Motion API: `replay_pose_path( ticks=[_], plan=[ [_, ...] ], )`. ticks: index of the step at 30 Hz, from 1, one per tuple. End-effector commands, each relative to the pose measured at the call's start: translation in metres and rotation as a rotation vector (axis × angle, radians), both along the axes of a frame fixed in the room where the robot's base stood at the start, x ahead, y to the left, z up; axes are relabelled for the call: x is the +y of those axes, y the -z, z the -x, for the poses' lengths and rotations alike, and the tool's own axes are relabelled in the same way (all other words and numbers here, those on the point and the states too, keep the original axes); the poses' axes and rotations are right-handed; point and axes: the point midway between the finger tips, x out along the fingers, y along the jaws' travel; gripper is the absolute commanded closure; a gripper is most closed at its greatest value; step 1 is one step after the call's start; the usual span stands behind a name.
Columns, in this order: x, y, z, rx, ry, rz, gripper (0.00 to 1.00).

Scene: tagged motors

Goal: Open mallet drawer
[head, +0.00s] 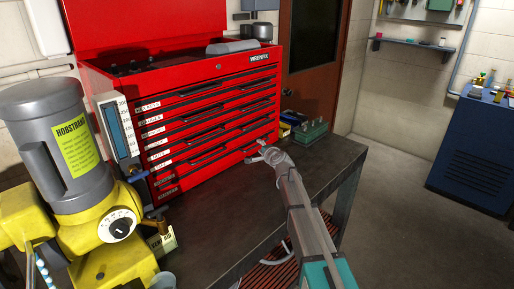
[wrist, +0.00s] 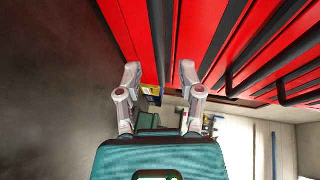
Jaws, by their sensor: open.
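The red tool chest (head: 205,73) stands on the dark bench with several drawers, each with long dark handles and a small white label at its left end. The labels are too small to read, so I cannot tell which is the mallet drawer. All the drawers look shut. My gripper (head: 263,152) is near the lower right of the chest front, just above the bench. In the wrist view my gripper (wrist: 160,78) has its two fingers apart with nothing between them. Red drawer fronts (wrist: 140,22) and black handles (wrist: 232,40) lie beyond and to the right of the fingers.
A yellow and grey motor (head: 75,140) labelled HOBSTRANT stands at the left, with a blue-and-white gauge (head: 118,128) behind it. A green block (head: 310,131) sits right of the chest. The bench top (head: 225,205) before the chest is mostly clear.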

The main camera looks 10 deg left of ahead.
Motion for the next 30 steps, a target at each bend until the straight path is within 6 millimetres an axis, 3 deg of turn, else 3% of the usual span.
replay_pose_path(
  ticks=[7,20,28,30],
  plan=[
    [0.013,0.005,-0.022,0.000,-0.001,0.000,0.51],
    [0.016,0.006,-0.026,0.000,-0.001,0.000,0.51],
    [0.016,0.006,-0.026,0.000,-0.002,0.000,0.98],
    [0.016,0.006,-0.026,0.000,-0.002,0.000,1.00]
  ],
)
